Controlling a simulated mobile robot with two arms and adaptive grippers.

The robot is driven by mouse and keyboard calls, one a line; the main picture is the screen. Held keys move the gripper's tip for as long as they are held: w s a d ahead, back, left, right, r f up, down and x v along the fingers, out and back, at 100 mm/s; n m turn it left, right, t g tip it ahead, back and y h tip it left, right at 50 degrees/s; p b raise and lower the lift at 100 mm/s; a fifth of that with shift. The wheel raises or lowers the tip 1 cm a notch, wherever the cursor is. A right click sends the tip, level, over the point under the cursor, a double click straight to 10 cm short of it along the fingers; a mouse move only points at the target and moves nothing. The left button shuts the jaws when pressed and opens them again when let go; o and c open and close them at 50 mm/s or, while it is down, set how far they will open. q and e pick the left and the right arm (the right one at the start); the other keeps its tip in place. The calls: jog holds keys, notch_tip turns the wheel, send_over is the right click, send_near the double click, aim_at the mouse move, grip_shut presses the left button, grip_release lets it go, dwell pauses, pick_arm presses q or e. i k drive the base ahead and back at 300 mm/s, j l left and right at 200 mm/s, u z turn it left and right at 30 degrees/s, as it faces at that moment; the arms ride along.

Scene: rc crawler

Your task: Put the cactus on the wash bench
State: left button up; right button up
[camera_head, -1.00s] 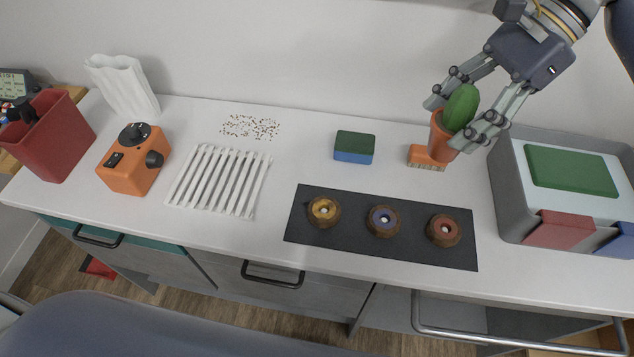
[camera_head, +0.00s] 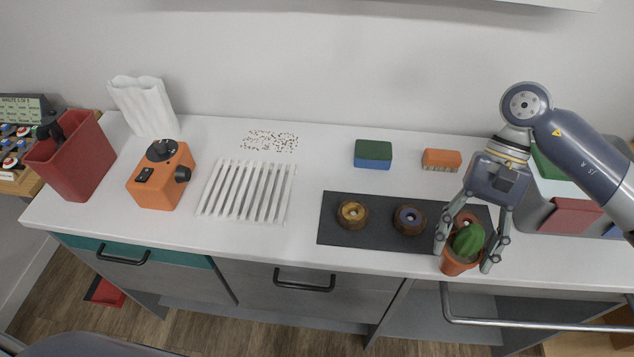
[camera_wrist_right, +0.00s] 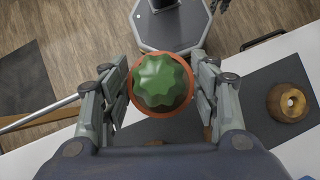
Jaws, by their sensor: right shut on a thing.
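The cactus (camera_head: 467,241) is green and stands in an orange pot (camera_head: 455,264). My right gripper (camera_head: 468,262) is shut on the pot, one finger group on each side, at the front edge of the white bench top (camera_head: 330,160). In the right wrist view, the cactus (camera_wrist_right: 162,82) shows from above between the fingers, with the orange pot rim around it. The pot's underside is hidden, so I cannot tell whether it touches anything. No label marks which surface is the wash bench. My left gripper is not in the head view.
A dark mat (camera_head: 335,225) with ring-shaped pieces lies beside the pot. An orange block (camera_head: 441,160) and a green-blue block (camera_head: 373,154) lie behind. A grey bin (camera_head: 545,215) stands right. A metal rail (camera_head: 520,323) runs below the front edge.

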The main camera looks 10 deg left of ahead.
aim_at(118, 197)
jog(key=k+j+z, duration=0.1)
jog(key=j, duration=0.35)
jog(key=k+j, duration=0.1)
jog(key=j, duration=0.3)
jog(key=j+z, duration=0.15)
jog(key=j, duration=0.3)
jog(key=k+j, duration=0.2)
jog(key=j, duration=0.2)
jog(key=k+j+z, duration=0.15)
jog(key=j, duration=0.3)
jog(key=j+z, duration=0.1)
jog(key=j, duration=1.2)
